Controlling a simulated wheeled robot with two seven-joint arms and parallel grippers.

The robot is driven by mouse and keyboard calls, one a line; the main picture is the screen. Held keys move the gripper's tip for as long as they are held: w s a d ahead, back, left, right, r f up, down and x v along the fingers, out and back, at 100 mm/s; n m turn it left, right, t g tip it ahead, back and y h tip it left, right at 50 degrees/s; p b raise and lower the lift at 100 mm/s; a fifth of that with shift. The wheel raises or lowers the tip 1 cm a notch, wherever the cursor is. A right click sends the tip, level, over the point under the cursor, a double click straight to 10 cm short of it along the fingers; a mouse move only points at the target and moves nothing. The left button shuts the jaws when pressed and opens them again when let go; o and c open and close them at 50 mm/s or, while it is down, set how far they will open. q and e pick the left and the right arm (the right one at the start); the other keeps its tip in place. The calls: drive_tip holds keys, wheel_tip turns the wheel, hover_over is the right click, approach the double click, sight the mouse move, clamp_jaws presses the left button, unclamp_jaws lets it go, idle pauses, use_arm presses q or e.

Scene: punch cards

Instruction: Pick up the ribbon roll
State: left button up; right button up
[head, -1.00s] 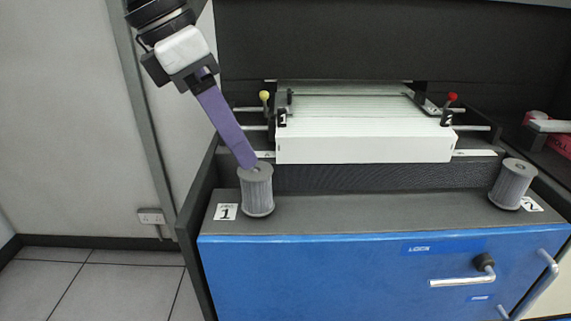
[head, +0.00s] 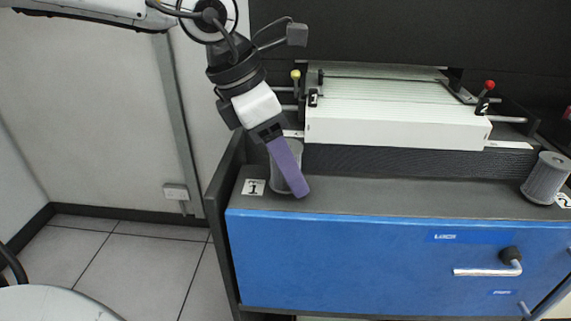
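A grey ribbed roll (head: 275,180), which looks like the ribbon roll, stands upright on the dark ledge beside the label "1" (head: 253,187). A second similar roll (head: 546,178) stands at the far right by the label "2". My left gripper (head: 299,191) comes down from above, and its purple finger lies across the front of the left roll, tip near its base. Only one finger shows; any other is hidden, so I cannot tell its opening or whether it touches the roll. My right gripper is not in view.
A white-fronted card machine (head: 395,128) with a yellow-knobbed lever (head: 296,76) and a red-knobbed lever (head: 489,86) stands behind the ledge. The blue front (head: 380,262) below carries a handle (head: 487,271). The ledge between the rolls is clear.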

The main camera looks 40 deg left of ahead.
use_arm(q)
drive_tip(key=c, duration=1.2)
drive_tip(key=shift+r, duration=0.15)
drive_tip(key=shift+r, duration=0.25)
wheel_tip(320, 180, up, 12)
drive_tip(key=shift+f+p, duration=0.1)
drive_tip(key=shift+p, duration=0.6)
drive_tip(key=s+a+b, duration=0.4)
drive_tip(key=s+a, duration=0.6)
drive_tip(key=s, duration=0.4)
drive_tip(key=shift+s+a+f, duration=0.3)
